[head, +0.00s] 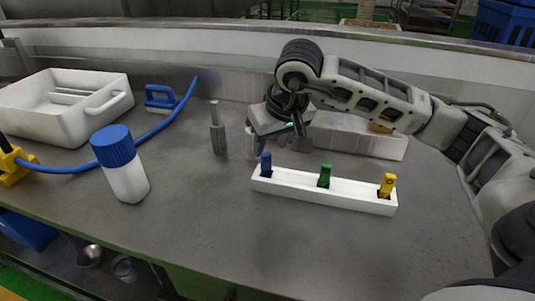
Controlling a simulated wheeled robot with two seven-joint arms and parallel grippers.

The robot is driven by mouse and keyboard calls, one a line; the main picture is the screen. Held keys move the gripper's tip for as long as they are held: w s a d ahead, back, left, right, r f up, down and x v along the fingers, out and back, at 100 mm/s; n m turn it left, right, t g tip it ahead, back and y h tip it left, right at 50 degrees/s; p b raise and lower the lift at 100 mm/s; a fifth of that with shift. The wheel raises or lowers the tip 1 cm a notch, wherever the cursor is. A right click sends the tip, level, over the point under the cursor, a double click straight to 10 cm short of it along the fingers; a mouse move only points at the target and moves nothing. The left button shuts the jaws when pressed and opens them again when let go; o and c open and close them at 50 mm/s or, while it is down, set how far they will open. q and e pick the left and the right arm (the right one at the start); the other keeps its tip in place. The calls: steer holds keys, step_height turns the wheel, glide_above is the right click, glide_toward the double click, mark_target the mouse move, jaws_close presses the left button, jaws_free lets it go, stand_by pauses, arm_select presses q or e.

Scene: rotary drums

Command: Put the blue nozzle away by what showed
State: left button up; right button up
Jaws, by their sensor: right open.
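A blue nozzle (266,163) stands upright in the left end of a long white holder (295,184) on the steel table. A green piece (324,176) stands in its middle and a yellow piece (387,184) at its right end. My right gripper (282,140) is open, just behind the left part of the holder, its fingers pointing down. It appears apart from the blue nozzle and partly overlaps a pale upright piece behind it. My left gripper is not in view.
A grey upright fitting (218,132) stands left of my gripper. A white block (345,132) lies behind the holder, partly hidden by my right arm. A blue-capped bottle (125,173), blue hose (150,134), blue brush (160,99) and white tub (55,130) are at left. The front table is clear.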

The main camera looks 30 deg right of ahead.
steer(key=v, duration=0.6)
stand_by(0.4)
